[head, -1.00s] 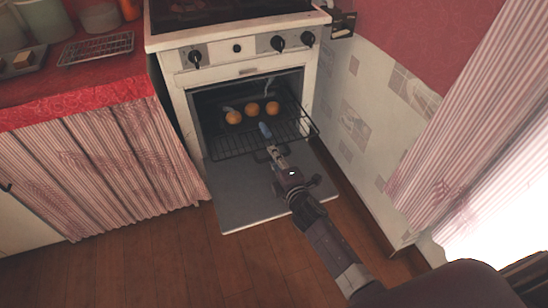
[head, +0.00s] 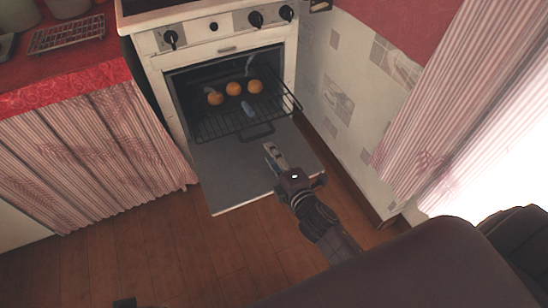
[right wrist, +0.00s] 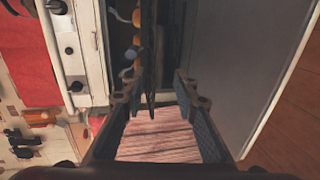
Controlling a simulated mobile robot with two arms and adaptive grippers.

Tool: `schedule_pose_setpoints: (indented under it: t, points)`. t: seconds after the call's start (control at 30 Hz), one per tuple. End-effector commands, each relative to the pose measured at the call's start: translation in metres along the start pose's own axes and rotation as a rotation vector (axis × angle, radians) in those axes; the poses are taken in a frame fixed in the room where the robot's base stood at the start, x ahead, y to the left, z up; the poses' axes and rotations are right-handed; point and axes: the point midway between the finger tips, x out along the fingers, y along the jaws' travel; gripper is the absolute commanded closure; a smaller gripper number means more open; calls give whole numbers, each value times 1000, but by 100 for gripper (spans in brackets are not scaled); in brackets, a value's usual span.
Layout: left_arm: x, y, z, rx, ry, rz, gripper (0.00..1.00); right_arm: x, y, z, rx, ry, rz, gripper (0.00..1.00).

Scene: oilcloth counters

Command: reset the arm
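My right gripper (head: 274,154) is above the lowered oven door in the head view, in front of the pulled-out rack and apart from it. In the right wrist view its two fingers (right wrist: 158,98) stand apart with nothing between them. A small dark piece at the bottom edge of the head view may be my left gripper (head: 125,302); its fingers cannot be made out.
The white oven (head: 150,45) has its door (head: 235,180) down and its wire rack (head: 215,127) out. Three orange round things (head: 233,88) and a bluish piece (head: 248,107) rest on the rack. A curtained counter (head: 90,160) stands left, a tiled wall (head: 335,95) right.

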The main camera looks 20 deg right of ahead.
Motion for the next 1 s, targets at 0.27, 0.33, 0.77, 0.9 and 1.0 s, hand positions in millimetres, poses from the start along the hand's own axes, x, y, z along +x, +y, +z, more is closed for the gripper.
schedule_pose_setpoints:
  t: [0.27,0.33,0.77,0.9,1.0]
  points:
    - [0,0,0,0,0,0,74,-14,1,0,-1,0,1,73]
    - [0,0,0,0,0,0,74,-14,1,0,-1,0,1,73]
    - [0,0,0,0,0,0,74,-14,0,2,14,-8,-6,73]
    - [0,0,0,0,0,0,74,-26,-10,17,158,-81,-74,73]
    - [0,0,0,0,0,0,74,-46,-27,33,368,-183,-176,73]
